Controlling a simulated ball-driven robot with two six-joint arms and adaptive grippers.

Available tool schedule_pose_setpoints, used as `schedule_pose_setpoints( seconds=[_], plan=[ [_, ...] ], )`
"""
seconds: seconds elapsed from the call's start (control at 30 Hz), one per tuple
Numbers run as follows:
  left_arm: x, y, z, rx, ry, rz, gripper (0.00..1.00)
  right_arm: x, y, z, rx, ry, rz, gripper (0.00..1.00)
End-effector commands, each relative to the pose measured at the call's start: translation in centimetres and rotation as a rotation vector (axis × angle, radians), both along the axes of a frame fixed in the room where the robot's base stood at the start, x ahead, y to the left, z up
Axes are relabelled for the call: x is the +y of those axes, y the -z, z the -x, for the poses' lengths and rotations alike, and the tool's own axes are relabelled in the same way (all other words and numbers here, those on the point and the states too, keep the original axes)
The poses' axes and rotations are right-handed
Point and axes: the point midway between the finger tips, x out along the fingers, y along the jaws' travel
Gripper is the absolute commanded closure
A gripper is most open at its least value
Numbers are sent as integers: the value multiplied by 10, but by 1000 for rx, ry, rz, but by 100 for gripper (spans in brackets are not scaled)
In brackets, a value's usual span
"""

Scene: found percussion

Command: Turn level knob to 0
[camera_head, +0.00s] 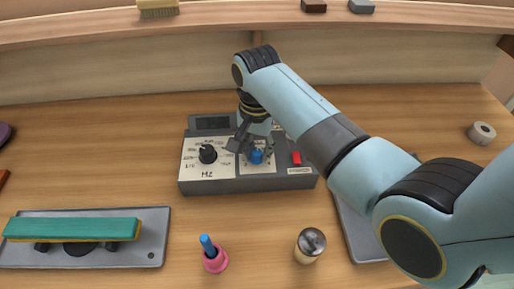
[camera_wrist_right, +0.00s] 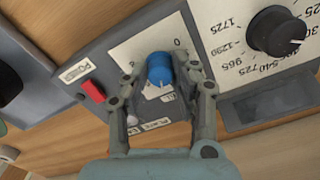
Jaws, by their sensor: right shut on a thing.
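The blue level knob (camera_head: 256,156) sits on the right half of the grey control box (camera_head: 235,185). In the right wrist view the blue knob (camera_wrist_right: 159,69) stands between the fingers of my right gripper (camera_wrist_right: 160,80), with a "0" printed on the white plate beside it. My right gripper (camera_head: 253,148) comes down from above and is shut on the knob. The pointer mark on the knob is hard to make out. My left gripper is not in view.
A black knob (camera_head: 208,153) marked "Hz" is on the box's left half, and a red switch (camera_head: 296,158) on its right. A teal bar (camera_head: 75,228), a pink holder (camera_head: 215,261) and a small jar (camera_head: 309,246) stand in front. A raised shelf runs behind.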

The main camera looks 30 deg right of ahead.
Motion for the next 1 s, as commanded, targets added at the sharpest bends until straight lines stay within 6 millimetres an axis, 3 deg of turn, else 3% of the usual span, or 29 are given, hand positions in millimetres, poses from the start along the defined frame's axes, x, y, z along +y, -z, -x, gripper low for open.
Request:
schedule_pose_setpoints(
  seconds=[1.0],
  plan=[
    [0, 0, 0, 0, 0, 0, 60, 0, -1, -1, -3, -964, 0, 100]
  ],
)
